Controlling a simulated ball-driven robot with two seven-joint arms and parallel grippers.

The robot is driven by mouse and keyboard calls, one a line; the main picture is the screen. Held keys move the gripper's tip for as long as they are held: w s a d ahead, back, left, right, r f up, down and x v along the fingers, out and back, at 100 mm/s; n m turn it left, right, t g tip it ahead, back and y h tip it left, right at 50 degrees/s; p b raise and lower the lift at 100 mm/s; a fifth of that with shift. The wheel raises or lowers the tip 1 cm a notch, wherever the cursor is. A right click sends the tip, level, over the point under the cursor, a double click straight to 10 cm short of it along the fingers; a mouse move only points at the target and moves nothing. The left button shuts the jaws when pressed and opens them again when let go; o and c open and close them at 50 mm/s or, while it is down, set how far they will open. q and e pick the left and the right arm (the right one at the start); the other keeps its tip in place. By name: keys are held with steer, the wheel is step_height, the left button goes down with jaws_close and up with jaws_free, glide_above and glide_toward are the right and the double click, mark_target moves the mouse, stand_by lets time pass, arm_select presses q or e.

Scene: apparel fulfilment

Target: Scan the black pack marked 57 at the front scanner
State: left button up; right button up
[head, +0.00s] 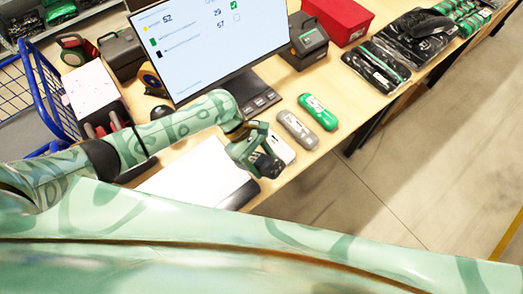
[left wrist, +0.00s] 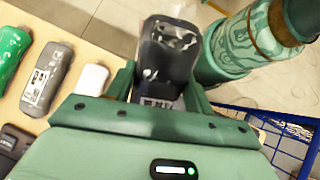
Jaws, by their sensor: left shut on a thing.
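My left gripper (head: 256,150) is shut on a black pack (head: 268,166) near the table's front edge. In the left wrist view the black pack (left wrist: 168,55) is in glossy wrap between the fingers of my left gripper (left wrist: 160,95). A pale label shows near the jaws, but I cannot read its number. Whether the pack touches the table is unclear. A dark boxy device (head: 306,42) stands right of the monitor; I cannot tell if it is the front scanner. The monitor (head: 205,40) lists 52, 29 and 57. My right gripper is not in view.
A white pack (head: 281,147), a grey pack (head: 297,130) and a green pack (head: 319,112) lie in a row beside my gripper. A red box (head: 338,18) and black packs (head: 375,66) lie farther along. A blue wire cart (head: 40,95) stands left.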

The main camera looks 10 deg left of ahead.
arm_select(q)
steer(key=shift+d+f+n+h, duration=0.1)
steer(key=shift+d+n+h, duration=0.2)
steer(key=shift+d+n, duration=0.1)
steer(key=shift+w+a+f+t, duration=0.1)
steer(key=shift+w+f+t, duration=0.05)
steer(key=shift+f+t, duration=0.15)
steer(key=w+a+f+b, duration=0.1)
steer(key=a+b, duration=0.1)
steer(key=b, duration=0.1)
steer(key=w+a+f+b, duration=0.1)
steer(key=a+b, duration=0.2)
steer(key=w+a+f+b, duration=0.1)
steer(key=a+f+b, duration=0.1)
steer(key=a+b, duration=0.1)
steer(key=shift+b, duration=0.3)
steer(key=shift+a+r, duration=0.1)
steer(key=shift+a, duration=0.15)
steer(key=shift+w+r, duration=0.1)
steer(key=shift+r, duration=0.1)
